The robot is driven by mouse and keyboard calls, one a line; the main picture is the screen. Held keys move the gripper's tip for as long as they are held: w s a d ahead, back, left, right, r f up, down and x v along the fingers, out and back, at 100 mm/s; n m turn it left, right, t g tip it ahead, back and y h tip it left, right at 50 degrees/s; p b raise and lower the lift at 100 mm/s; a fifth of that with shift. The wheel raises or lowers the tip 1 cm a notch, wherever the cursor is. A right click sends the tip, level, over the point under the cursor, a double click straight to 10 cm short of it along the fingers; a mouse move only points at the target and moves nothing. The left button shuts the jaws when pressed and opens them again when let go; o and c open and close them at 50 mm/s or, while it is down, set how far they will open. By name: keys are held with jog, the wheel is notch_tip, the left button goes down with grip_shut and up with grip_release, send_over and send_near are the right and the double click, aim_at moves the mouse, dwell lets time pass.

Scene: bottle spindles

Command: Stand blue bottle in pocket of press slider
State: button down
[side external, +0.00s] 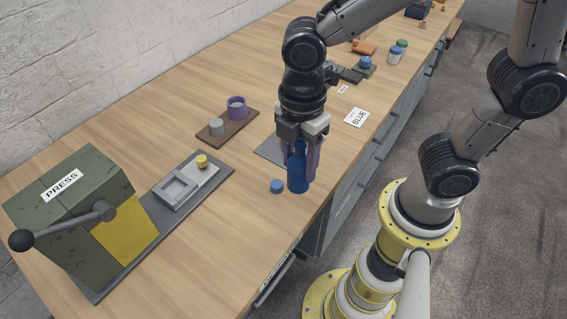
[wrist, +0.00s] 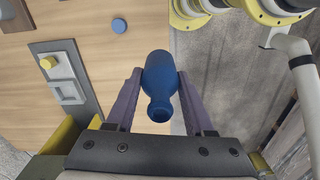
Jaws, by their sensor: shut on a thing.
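The blue bottle (side external: 298,178) is upright between the fingers of my gripper (side external: 303,158), near the front edge of the table. In the wrist view the bottle (wrist: 160,82) shows its open neck toward the camera, with a purple-grey finger of my gripper (wrist: 158,103) on each side. I cannot tell whether its base touches the table. The press slider (side external: 180,188) is a light grey block with a square pocket, lying on the dark rail in front of the green press (side external: 85,215). The slider also shows in the wrist view (wrist: 69,91), its pocket empty.
A blue cap (side external: 277,186) lies just left of the bottle. A yellow knob (side external: 202,161) stands on the slider's far end. A brown tray (side external: 238,127) with a purple cup and a grey cylinder lies behind. The press lever (side external: 65,224) juts forward.

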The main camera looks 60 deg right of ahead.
jog(key=w+a+r, duration=0.2)
jog(key=w+a, duration=0.2)
jog(key=w, duration=0.4)
jog(key=w+a+r, duration=0.3)
jog(key=w+a, duration=0.1)
jog(key=w, duration=0.4)
jog(key=w+a+f, duration=0.3)
jog(key=w+f, duration=0.1)
jog(key=w, duration=0.5)
jog(key=shift+w+f, duration=0.4)
jog(key=shift+f, duration=1.15)
jog(key=shift+w+f, duration=0.4)
jog(key=shift+f, duration=1.1)
jog(key=shift+w+f, duration=0.4)
jog(key=shift+f, duration=1.15)
jog(key=shift+f, duration=0.2)
jog(key=shift+f, duration=1.05)
